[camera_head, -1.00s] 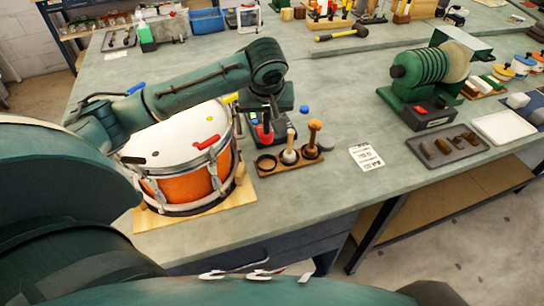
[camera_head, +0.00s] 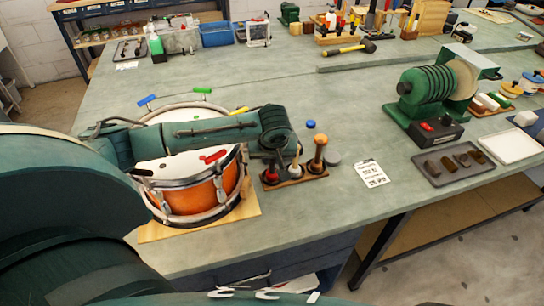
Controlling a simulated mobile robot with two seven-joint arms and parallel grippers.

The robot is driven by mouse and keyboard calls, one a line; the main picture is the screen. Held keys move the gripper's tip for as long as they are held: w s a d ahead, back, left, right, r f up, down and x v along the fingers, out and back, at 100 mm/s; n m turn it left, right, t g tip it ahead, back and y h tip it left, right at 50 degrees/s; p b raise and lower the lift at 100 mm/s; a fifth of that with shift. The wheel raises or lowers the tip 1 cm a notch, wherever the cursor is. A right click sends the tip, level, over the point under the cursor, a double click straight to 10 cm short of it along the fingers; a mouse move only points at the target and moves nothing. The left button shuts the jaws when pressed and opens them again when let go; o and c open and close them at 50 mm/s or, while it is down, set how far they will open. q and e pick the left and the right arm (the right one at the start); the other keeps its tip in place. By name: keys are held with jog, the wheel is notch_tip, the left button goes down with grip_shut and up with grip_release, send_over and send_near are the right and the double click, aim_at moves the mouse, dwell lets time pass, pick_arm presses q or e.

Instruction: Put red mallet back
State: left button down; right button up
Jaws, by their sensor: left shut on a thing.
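The red mallet (camera_head: 271,175) is at the left place of the small wooden mallet rack (camera_head: 296,180), with its red head low at the rack. I cannot tell whether it is fully seated. My left gripper (camera_head: 272,158) is directly above that place, shut on the red mallet, and hides much of it. A pale-headed mallet (camera_head: 295,167) stands upright in the middle place and a brown wooden one (camera_head: 319,152) in the right place. My right gripper is not in view.
An orange snare drum (camera_head: 190,198) stands on a wooden board left of the rack, under my left arm. A blue cap (camera_head: 311,124), a grey disc (camera_head: 333,157) and a paper card (camera_head: 371,173) lie near the rack.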

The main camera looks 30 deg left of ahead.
pick_arm(q)
jog(key=shift+f, duration=0.1)
jog(key=c, duration=1.4)
grip_release()
jog(key=shift+o, duration=0.2)
jog(key=v, duration=1.2)
jog(key=shift+b, duration=0.35)
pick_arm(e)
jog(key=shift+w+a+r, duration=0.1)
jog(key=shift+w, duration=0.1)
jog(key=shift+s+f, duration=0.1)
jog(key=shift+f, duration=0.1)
